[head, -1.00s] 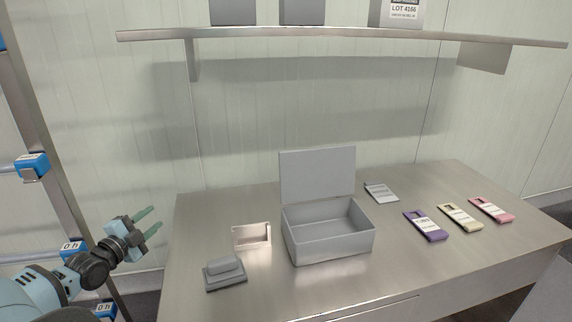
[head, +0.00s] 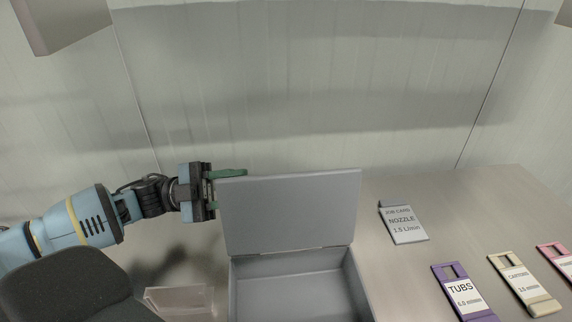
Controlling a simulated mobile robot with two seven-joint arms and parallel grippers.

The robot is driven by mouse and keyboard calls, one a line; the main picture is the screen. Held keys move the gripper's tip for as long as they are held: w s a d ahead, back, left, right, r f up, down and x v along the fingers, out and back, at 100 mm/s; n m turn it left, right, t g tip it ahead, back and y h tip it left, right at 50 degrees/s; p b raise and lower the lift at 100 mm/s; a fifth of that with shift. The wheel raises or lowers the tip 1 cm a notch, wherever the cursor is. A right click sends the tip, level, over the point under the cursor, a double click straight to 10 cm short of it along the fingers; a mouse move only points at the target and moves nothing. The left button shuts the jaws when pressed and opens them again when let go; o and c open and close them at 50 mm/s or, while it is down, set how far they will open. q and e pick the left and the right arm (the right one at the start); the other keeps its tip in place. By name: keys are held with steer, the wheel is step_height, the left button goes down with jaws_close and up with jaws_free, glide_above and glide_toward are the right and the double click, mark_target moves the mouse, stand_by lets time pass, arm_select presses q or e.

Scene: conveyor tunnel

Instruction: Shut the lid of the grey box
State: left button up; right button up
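The grey box (head: 236,292) stands on the table, its near part cut off by the bottom edge of the head view. Its lid (head: 290,215) is open and stands upright at the back, leaning slightly away. The inside that shows looks empty. My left gripper (head: 230,188) is at the lid's upper left corner, with its green fingers apart. One finger is at the lid's top edge and the other is largely hidden at its left side. I cannot tell whether they touch the lid. My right gripper is not in view.
A grey job card (head: 403,223) lies right of the box. Purple (head: 464,292), cream (head: 524,286) and pink (head: 558,258) tags lie further right. A small pale holder (head: 180,300) is left of the box. A pale wall (head: 320,80) rises behind the table.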

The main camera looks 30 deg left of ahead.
mark_target(274, 185)
arm_select(q)
steer(key=shift+s+d+g, duration=0.2)
steer(key=shift+s+g, duration=0.05)
steer(key=shift+g, duration=0.15)
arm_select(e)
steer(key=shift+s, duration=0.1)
